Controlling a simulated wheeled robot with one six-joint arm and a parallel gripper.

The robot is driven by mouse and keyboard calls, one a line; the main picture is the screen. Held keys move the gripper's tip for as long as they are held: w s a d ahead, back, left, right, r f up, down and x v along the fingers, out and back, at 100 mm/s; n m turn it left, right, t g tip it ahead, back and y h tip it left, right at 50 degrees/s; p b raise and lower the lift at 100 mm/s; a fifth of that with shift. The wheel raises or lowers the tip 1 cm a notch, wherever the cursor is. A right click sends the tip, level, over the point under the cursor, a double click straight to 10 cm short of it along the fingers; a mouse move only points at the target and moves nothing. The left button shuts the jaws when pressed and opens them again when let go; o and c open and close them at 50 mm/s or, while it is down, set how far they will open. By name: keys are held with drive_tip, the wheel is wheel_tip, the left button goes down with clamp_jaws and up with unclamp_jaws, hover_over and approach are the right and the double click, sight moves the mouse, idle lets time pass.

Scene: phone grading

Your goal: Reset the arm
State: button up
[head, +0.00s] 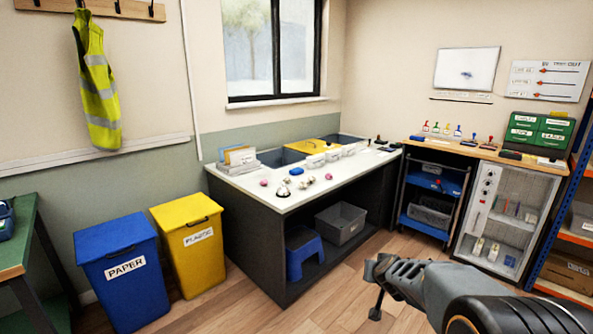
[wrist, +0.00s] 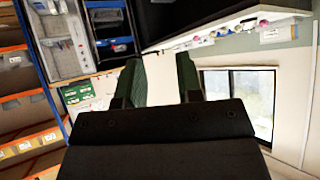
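My arm reaches in from the lower right of the head view, and my gripper (head: 372,290) is over the wooden floor, in front of the white-topped workbench (head: 240,183). In the wrist view the two dark green fingers of my gripper (wrist: 160,65) stand apart with a clear gap between them. Nothing shows between them. The wrist view is turned far over, with the room appearing upside down.
A blue paper bin (head: 122,290) and a yellow plastic bin (head: 195,262) stand at left. A glass-fronted cabinet (head: 480,190), a blue cart (head: 440,181) and an orange-blue shelf rack (head: 565,215) stand at right. The floor between bench and cabinet is clear.

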drive_tip(key=s+a+r+n+g+y+p, duration=0.1)
drive_tip(key=s+a+r+g+y+p, duration=0.1)
drive_tip(key=s+a+r+p, duration=0.25)
drive_tip(key=s+a+r+n+g+y+p, duration=0.1)
drive_tip(key=s+a+r, duration=0.2)
drive_tip(key=s+r, duration=0.4)
drive_tip(key=s+r+g+h+p, duration=0.1)
drive_tip(key=s+g+p, duration=0.2)
drive_tip(key=s, duration=1)
drive_tip(key=shift+s+d+r+g+h+p, duration=0.3)
drive_tip(key=shift+d+r, duration=0.05)
drive_tip(key=shift+d, duration=0.1)
drive_tip(key=shift+d, duration=0.1)
